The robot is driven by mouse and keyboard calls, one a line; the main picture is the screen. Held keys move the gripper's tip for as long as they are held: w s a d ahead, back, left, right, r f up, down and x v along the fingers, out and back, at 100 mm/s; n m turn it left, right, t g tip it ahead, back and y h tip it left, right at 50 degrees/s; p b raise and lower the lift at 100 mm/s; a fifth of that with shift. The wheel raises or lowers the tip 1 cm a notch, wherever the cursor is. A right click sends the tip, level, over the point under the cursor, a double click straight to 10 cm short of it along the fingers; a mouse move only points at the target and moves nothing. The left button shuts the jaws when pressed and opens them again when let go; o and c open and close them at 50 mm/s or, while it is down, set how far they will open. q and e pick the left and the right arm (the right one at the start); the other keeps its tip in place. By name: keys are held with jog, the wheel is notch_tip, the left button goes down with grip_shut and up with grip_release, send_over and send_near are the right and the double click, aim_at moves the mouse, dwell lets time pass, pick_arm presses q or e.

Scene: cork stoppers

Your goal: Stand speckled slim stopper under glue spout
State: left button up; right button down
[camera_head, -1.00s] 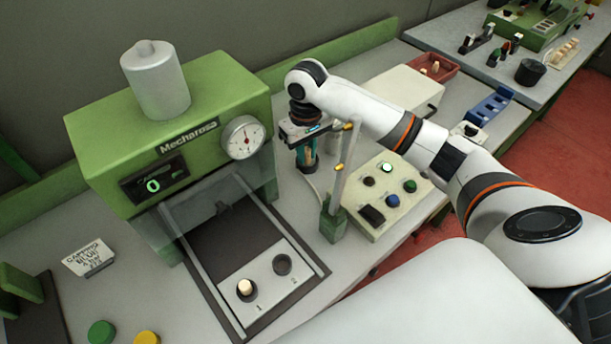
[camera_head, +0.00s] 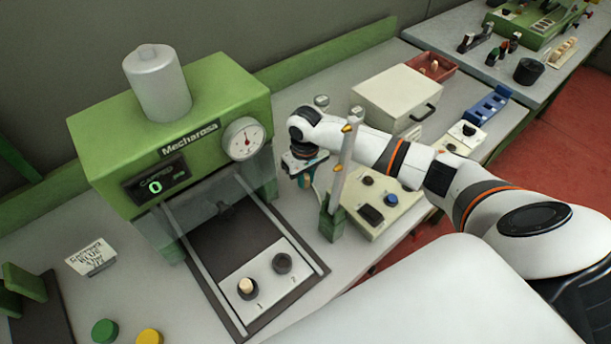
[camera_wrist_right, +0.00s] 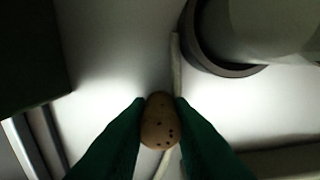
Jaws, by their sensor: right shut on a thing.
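The speckled slim stopper (camera_wrist_right: 160,121) is pale brown with dark dots and shows end-on in the right wrist view. My right gripper (camera_wrist_right: 160,116) is shut on it, a green finger on each side. In the head view my right gripper (camera_head: 304,181) points down between the green machine and a metal post, its fingertips partly hidden. I cannot tell how high the stopper is above the table. A grey round body with a dark ring (camera_wrist_right: 225,70) stands at the upper right of the wrist view. I cannot identify the glue spout for certain. My left gripper is not in view.
The green machine (camera_head: 95,125) has a plate (camera_head: 262,290) with two holes; a pale stopper (camera_head: 246,287) stands in hole 1 and hole 2 (camera_head: 282,264) is empty. The metal post (camera_head: 346,165) and a button box (camera_head: 378,222) stand close to my right gripper.

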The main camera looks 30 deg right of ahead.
jog(key=c, duration=1.3)
grip_release()
jog(key=shift+f, duration=0.1)
